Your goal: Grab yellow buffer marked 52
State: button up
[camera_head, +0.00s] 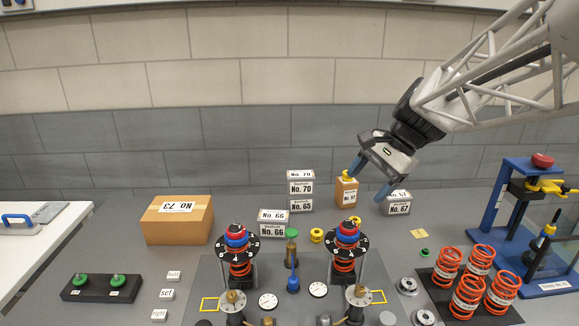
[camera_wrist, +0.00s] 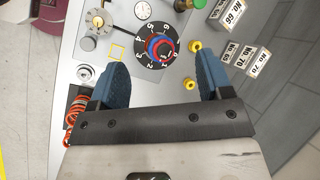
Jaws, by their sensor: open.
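My gripper (camera_head: 366,184) is open and empty, above the back right of the table. Its blue fingers also show in the wrist view (camera_wrist: 160,62), wide apart above the dial with nothing between them. One small yellow buffer (camera_head: 316,235) stands on the table right of the centre. Another yellow piece (camera_head: 355,219) shows behind the right dial post. The wrist view has one yellow piece (camera_wrist: 195,46) near the right fingertip and another (camera_wrist: 189,83) partly by that finger. A small orange-brown box (camera_head: 346,194) has yellow on top. I cannot read 52 on any yellow piece.
Two dial posts (camera_head: 238,243) (camera_head: 346,240) with red springs stand at the centre. Several orange springs (camera_head: 467,296) and a blue press (camera_head: 510,215) stand at the right. A cardboard box (camera_head: 178,222) sits at the left, and grey labelled blocks (camera_head: 300,190) at the back.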

jog(key=w+d+f+m+t+y, duration=0.15)
jog(key=w+d+m+y, duration=0.45)
jog(key=w, duration=0.7)
jog(key=w+d+f+m+t+y, duration=0.1)
jog(key=w+d+f+m, duration=0.3)
jog(key=w+d, duration=0.7)
send_near(355, 220)
jog(key=shift+s+a+r+m+t, duration=0.1)
jog(key=shift+s+a+m+t, duration=0.1)
jog(key=shift+a, duration=0.35)
jog(key=shift+s+a+r+m+t, duration=0.1)
jog(key=shift+s+a+m, duration=0.1)
jog(key=shift+a, duration=0.3)
jog(key=shift+f, duration=0.4)
jog(key=shift+x, duration=1.3)
jog(key=shift+w, duration=0.1)
jog(key=shift+x, duration=2.6)
